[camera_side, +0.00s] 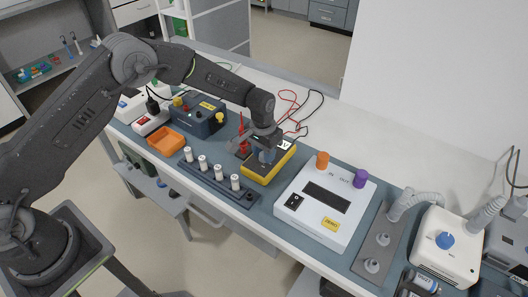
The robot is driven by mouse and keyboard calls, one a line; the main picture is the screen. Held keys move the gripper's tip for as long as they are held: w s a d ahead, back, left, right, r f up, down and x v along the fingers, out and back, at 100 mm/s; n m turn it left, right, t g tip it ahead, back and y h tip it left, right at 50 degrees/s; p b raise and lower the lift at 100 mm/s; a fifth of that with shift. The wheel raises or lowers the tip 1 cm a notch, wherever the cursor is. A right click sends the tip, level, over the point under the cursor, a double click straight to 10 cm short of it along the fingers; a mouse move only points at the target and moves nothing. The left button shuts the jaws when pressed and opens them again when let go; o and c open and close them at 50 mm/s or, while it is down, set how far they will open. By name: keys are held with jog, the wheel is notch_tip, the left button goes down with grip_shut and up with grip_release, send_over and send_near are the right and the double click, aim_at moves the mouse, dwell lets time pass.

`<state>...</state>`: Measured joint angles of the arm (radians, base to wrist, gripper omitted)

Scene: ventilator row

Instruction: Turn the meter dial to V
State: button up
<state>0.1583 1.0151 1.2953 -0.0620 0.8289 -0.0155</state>
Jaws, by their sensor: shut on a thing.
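The meter (262,173) is a yellow box with a dark face, lying on the blue-grey mat in the middle of the bench. Its dial is mostly hidden under my gripper, so I cannot read where it points. A white label with a dark mark (286,145) shows at the meter's far right corner. My gripper (265,156) points down over the meter's face and is shut on the dial, as far as the view shows.
A red probe (242,130) stands by the meter, with red and black leads behind. A white box with orange and purple knobs (325,207) stands at right. A rack of white vials (218,183) and an orange tray (165,140) lie left. Bare white bench lies behind.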

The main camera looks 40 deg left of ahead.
jog(key=shift+m, duration=0.8)
jog(key=o, duration=0.9)
jog(key=shift+o, duration=0.2)
notch_tip(320, 180, up, 14)
jog(key=shift+a, duration=0.3)
